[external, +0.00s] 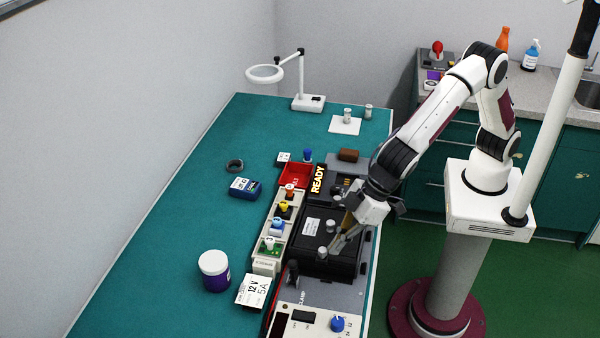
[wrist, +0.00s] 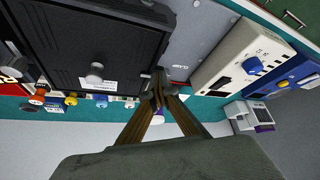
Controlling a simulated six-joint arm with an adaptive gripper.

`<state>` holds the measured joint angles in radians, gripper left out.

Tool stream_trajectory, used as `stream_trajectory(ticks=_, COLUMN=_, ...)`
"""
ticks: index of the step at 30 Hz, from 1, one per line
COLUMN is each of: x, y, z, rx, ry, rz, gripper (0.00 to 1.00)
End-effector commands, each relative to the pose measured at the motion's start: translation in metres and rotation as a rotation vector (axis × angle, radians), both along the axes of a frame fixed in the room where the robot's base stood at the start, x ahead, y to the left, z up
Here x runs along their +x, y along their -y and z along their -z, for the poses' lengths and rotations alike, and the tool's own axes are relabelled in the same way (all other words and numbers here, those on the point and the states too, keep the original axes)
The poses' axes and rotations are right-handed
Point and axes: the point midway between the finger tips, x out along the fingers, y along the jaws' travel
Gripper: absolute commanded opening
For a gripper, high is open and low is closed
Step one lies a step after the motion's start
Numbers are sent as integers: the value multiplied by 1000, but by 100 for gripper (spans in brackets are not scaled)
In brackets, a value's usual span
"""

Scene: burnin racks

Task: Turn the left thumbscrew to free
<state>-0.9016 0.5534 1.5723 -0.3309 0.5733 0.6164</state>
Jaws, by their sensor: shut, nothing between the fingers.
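A black module (external: 345,266) with a white label lies on the bench fixture. Two grey thumbscrews show on it in the external view, one farther back (external: 331,225) and one nearer the front (external: 322,253). One grey thumbscrew (wrist: 95,73) stands clear on the black module in the wrist view. I cannot tell which one is the left thumbscrew. My gripper (external: 335,248) points down over the front part of the module, close beside the nearer thumbscrew. In the wrist view my gripper (wrist: 160,92) has its fingertips together and holds nothing. The fingers hide what lies behind them.
A black clamp handle (external: 292,272) stands in front of the module. A control panel with a blue knob (external: 338,323) is nearer the camera. A row of coloured connectors (external: 277,226) lines the left. A READY display (external: 318,180) stands behind. The left bench is mostly free.

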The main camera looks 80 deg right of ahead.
Motion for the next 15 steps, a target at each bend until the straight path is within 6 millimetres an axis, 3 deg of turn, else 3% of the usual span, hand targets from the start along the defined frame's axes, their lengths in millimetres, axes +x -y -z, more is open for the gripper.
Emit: stream_trajectory(ticks=15, x=3, y=4, z=-2, rx=5, ry=5, rz=0, gripper=0)
